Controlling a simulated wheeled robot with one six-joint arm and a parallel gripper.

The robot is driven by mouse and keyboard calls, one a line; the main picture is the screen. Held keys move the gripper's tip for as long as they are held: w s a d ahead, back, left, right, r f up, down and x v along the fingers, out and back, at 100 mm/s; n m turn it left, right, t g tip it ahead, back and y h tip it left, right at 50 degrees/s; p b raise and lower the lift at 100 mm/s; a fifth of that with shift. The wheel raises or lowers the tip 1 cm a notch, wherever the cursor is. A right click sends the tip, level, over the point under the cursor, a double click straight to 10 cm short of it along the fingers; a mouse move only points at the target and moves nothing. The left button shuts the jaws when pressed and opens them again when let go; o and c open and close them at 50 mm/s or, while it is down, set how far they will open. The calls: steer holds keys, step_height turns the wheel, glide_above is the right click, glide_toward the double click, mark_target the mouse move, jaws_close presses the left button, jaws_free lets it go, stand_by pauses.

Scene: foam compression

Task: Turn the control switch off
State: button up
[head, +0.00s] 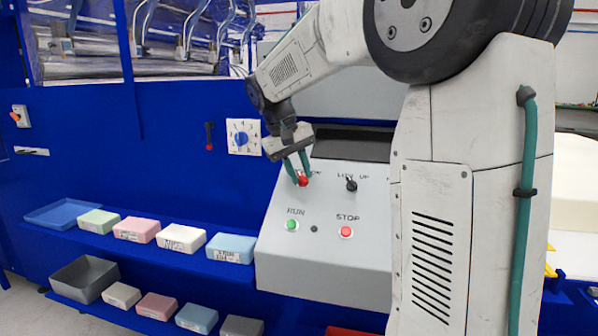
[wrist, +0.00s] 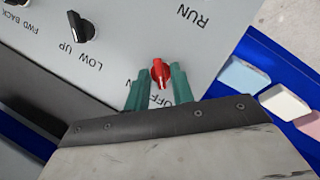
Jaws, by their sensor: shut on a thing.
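The red control switch (head: 303,181) is a knob on the sloped top of the grey control box (head: 330,262). It also shows in the wrist view (wrist: 160,74), with a white mark on its face. My gripper (head: 299,172) reaches it from above. Its two teal fingers, also in the wrist view (wrist: 160,84), stand on either side of the knob and are shut on it. Lettering ending in "FF" shows beside the knob in the wrist view, partly covered by the fingers. In the head view the fingers cover part of the knob and its label.
A black LOW/UP knob (head: 351,185) sits right of the switch. A green RUN button (head: 292,225) and red STOP button (head: 346,231) are on the front. Foam blocks (head: 181,239) line the blue shelf at left. A blue dial (head: 241,139) is on the wall behind.

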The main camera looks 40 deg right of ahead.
stand_by(0.3)
steer(key=o, duration=0.7)
steer(key=shift+c, duration=0.2)
steer(key=v, duration=0.7)
steer(key=shift+a+r, duration=0.15)
steer(key=shift+r, duration=0.2)
